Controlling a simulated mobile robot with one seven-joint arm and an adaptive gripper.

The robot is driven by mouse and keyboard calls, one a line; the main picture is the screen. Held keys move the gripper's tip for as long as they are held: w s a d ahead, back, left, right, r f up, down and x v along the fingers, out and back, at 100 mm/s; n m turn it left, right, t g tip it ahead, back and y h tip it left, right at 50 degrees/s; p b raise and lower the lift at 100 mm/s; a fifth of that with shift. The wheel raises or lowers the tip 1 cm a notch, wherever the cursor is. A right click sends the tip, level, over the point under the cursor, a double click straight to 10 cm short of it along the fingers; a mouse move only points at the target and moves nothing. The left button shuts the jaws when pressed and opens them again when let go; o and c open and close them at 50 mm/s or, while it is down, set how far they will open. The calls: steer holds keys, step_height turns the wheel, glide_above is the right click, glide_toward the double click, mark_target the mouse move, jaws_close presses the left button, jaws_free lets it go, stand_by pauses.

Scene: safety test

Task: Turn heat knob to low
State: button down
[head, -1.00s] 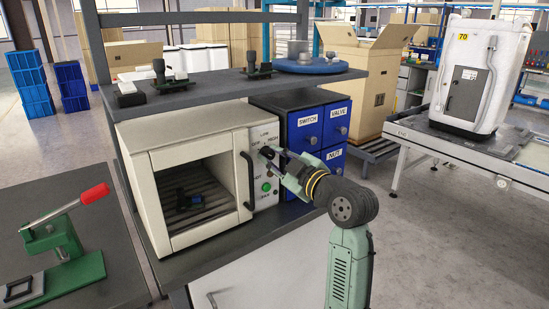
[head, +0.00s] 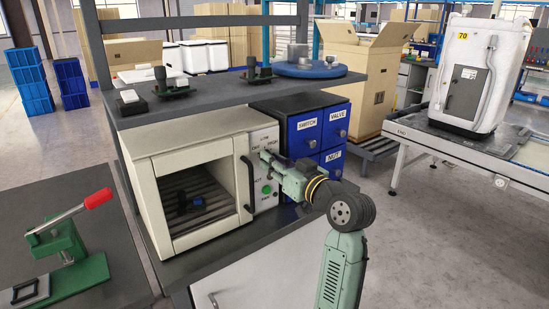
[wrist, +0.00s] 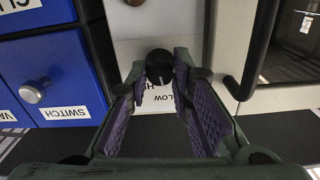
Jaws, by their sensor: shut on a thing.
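The black round heat knob (wrist: 158,62) shows in the wrist view between the tips of my gripper (wrist: 160,76), against the pale panel. My gripper is shut on it. In the head view my gripper (head: 266,158) reaches from the right to the upper part of the oven's control panel and hides most of the knob. The white oven (head: 190,136) stands on the bench with its glass door shut. LOW and HIGH labels are printed around the knob, partly covered by my fingers. The knob's pointer direction cannot be made out.
The oven's dark door handle (head: 247,182) is just left of my gripper. A green button (head: 267,189) sits below it. Blue labelled drawers (head: 305,128) stand close on the right. A grey shelf (head: 215,92) lies over the oven.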

steer(key=shift+m+p, duration=0.35)
steer(key=shift+m, duration=0.55)
steer(key=c, duration=1.4)
jaws_free()
steer(key=v, duration=1.2)
